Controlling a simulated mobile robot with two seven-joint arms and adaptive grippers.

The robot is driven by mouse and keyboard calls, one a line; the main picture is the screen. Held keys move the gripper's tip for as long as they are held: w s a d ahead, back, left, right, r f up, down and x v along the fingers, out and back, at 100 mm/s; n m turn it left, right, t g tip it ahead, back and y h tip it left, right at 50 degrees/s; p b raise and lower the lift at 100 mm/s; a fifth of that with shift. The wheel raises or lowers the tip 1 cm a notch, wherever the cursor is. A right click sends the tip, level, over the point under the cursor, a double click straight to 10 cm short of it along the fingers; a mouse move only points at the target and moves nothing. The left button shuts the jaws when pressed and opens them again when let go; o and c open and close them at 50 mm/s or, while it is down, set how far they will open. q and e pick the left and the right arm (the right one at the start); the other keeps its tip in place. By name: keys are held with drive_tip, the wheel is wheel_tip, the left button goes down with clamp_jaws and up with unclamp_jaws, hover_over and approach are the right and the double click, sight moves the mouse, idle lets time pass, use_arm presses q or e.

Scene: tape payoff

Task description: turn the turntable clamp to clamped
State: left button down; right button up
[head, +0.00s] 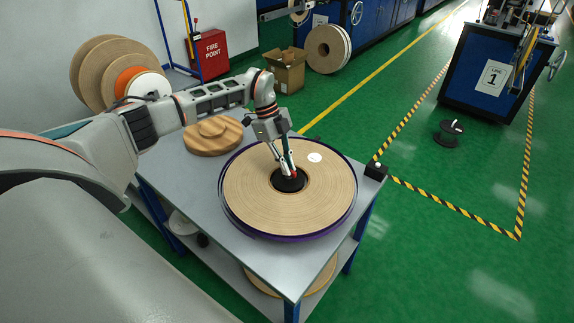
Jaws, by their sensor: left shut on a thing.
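A large tan tape roll (247,200) lies flat on the grey table (190,208), with a purple edge showing around it. My right gripper is not in view.
A small black box (376,170) sits at the right corner. Large rolls (108,70) stand upright at the back left. The green floor to the right is mostly open.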

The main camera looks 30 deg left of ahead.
use_arm(q)
drive_tip(key=shift+m, duration=0.3)
drive_tip(key=m+g+p, duration=0.1)
drive_tip(key=m, duration=0.1)
drive_tip(key=shift+w+r+m, duration=0.1)
drive_tip(key=shift+w+m, duration=0.05)
drive_tip(key=shift+m, duration=0.15)
drive_tip(key=m+g, duration=0.1)
drive_tip(key=m, duration=0.1)
drive_tip(key=shift+w+d+m+y, duration=0.1)
drive_tip(key=shift+m+y, duration=0.3)
drive_tip(key=m, duration=0.2)
drive_tip(key=shift+m+g+y+b, duration=0.3)
drive_tip(key=shift+g+b, duration=0.05)
drive_tip(key=shift+g, duration=0.05)
drive_tip(key=m+g+y+b, duration=0.1)
drive_tip(key=m, duration=0.3)
drive_tip(key=shift+w+d+m, duration=0.1)
drive_tip(key=shift+m, duration=0.2)
drive_tip(key=shift+d+m+y, duration=0.1)
drive_tip(key=shift+m+y, duration=0.6)
drive_tip(key=shift+m, duration=0.5)
drive_tip(key=shift+m+y, duration=0.4)
drive_tip(key=shift+m, duration=0.7)
drive_tip(key=c, duration=2.2)
unclamp_jaws()
